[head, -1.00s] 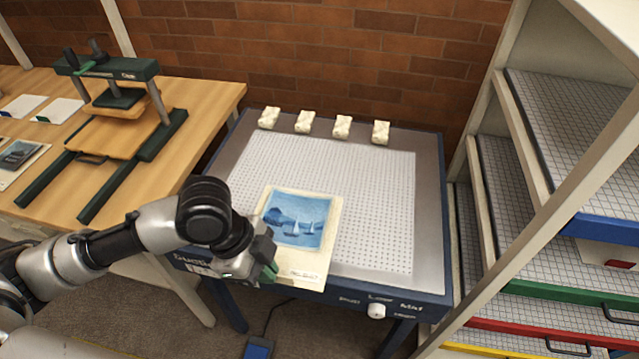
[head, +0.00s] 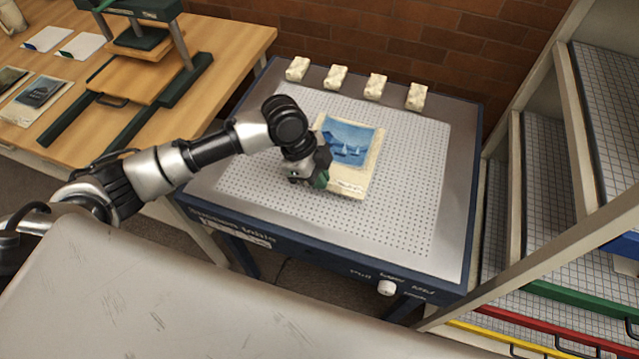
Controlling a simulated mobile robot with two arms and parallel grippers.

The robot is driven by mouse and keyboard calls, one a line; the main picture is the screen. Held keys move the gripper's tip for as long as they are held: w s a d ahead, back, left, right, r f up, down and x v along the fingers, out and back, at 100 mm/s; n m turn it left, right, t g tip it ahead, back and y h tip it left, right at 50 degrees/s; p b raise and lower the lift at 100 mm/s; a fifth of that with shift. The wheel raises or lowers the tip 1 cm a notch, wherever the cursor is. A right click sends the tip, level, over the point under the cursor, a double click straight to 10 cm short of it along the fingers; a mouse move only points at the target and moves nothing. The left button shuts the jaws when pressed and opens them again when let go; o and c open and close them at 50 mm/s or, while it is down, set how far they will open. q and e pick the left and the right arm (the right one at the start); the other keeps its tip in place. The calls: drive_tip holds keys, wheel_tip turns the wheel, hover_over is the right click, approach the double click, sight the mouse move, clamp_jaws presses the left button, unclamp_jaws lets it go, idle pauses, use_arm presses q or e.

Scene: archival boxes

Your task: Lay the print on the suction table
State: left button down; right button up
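The print (head: 350,145), a cream sheet with a blue picture of sailboats, is over the middle of the suction table (head: 262,180), a perforated grey top in a dark blue frame. My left gripper (head: 322,179) is at the print's lower left edge and appears shut on it; its own wrist hides part of that edge. I cannot tell whether the print touches the table top or hovers just above it. My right gripper is not in view.
Several pale blocks (head: 376,86) line the table's back edge. A white knob (head: 387,288) is on its front. A shelf rack (head: 560,130) stands close on the right. A wooden bench (head: 225,50) with a green press (head: 150,40) is on the left.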

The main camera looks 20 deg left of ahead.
sight(319, 196)
use_arm(q)
drive_tip(key=shift+w+f, duration=0.15)
drive_tip(key=shift+f, duration=1.95)
drive_tip(key=shift+f, duration=0.15)
drive_tip(key=c, duration=1.3)
unclamp_jaws()
drive_tip(key=shift+c, duration=0.2)
drive_tip(key=v, duration=1.2)
